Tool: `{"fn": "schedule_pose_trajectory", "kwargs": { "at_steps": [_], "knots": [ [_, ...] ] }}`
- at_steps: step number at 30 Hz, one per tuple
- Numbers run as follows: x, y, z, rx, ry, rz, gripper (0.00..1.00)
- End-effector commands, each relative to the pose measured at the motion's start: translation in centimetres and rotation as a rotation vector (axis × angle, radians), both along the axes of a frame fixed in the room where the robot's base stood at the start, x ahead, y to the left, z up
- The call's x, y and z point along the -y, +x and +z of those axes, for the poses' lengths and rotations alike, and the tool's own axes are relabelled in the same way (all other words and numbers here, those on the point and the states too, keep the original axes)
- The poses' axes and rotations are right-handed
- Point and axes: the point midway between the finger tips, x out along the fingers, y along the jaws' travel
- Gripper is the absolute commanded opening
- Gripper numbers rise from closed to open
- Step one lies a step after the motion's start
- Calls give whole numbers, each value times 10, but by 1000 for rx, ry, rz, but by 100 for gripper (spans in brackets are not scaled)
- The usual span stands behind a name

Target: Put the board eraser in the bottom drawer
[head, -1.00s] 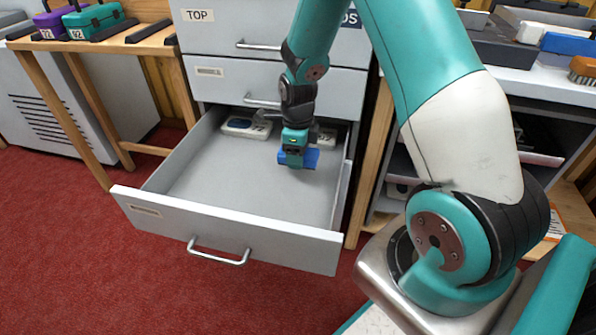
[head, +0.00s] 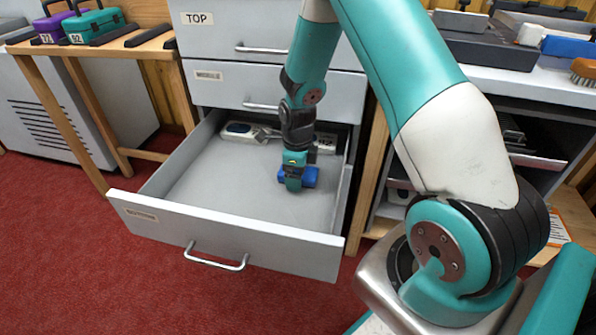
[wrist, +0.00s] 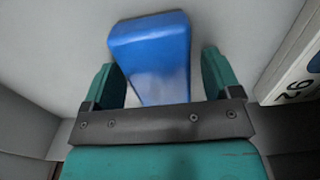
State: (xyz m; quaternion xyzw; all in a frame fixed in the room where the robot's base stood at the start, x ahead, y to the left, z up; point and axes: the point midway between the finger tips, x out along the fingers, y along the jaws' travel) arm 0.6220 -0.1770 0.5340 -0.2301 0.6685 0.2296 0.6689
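The board eraser, a blue block (head: 312,177), is inside the open bottom drawer (head: 190,195), toward its right rear. In the wrist view the eraser (wrist: 152,50) lies against the grey drawer floor, partly between my fingers and reaching beyond them. My gripper (head: 293,185) is low in the drawer, pointing down beside the eraser. In the wrist view my gripper (wrist: 160,82) has its fingers spread, with a gap between the eraser and the right finger. The left finger is close to the eraser; contact there is unclear.
A white-and-blue device (head: 240,131) and another numbered white item (head: 324,142) lie at the drawer's back. The middle drawer (head: 225,82) and top drawer (head: 225,30) are shut above. The drawer's left and front floor is clear. Wooden table legs stand on both sides.

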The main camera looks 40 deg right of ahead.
Motion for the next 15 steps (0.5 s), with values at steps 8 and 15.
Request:
{"fn": "schedule_pose_trajectory", "kwargs": {
  "at_steps": [8,15],
  "knots": [
    [0,0,9,0,0,0,84],
    [0,1,59,3,-1,1,84]
  ]
}}
